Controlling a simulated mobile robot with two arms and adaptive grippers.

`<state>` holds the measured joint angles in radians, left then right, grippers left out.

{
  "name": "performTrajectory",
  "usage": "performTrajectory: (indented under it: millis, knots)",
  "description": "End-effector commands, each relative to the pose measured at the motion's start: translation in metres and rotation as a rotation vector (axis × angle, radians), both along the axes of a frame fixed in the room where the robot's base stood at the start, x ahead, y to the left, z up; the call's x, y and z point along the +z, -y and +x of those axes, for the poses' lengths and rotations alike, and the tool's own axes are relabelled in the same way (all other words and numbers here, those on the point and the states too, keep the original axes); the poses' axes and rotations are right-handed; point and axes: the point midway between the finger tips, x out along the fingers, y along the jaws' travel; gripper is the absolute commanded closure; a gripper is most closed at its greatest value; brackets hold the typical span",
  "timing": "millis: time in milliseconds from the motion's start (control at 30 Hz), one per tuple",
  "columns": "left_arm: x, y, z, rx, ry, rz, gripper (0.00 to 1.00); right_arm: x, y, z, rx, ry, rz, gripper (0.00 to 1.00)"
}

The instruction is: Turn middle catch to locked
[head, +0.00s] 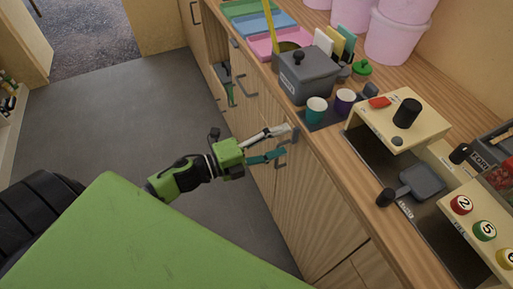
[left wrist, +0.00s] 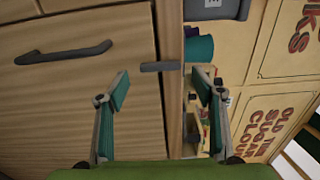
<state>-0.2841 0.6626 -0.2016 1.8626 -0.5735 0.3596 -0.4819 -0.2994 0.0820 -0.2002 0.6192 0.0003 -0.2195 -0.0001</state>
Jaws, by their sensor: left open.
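A short dark grey bar, which looks like the catch (left wrist: 160,66), shows in the left wrist view. It lies across the gap between the wooden cabinet door (left wrist: 75,95) and the strip beside it. My left gripper (left wrist: 160,78) is open, with one teal-padded finger on each side of the bar and no clear contact. In the head view my left gripper (head: 286,142) is at the cabinet front, just below the counter edge. It hides most of the catch there, so I cannot tell its locked or unlocked marking. My right gripper is not in view.
A dark handle (left wrist: 65,53) is on the door. The grey floor (head: 110,115) left of the cabinets is clear.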

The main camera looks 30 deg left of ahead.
Motion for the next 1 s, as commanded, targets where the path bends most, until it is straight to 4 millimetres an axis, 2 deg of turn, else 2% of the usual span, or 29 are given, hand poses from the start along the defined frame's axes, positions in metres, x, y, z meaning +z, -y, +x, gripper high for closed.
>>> performTrajectory:
  millis: [100,400,633,1000]
  knots:
    - [-0.002,-0.015,-0.021,0.000,-0.006,0.001,0.39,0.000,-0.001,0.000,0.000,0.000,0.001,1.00]
    - [-0.002,-0.047,-0.061,0.001,-0.004,0.001,0.39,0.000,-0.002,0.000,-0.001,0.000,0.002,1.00]
    - [0.000,-0.056,-0.072,0.000,-0.001,0.001,0.39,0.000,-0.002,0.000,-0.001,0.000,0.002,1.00]
    - [0.000,-0.056,-0.072,0.000,-0.001,0.001,0.39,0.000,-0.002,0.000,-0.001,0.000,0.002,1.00]
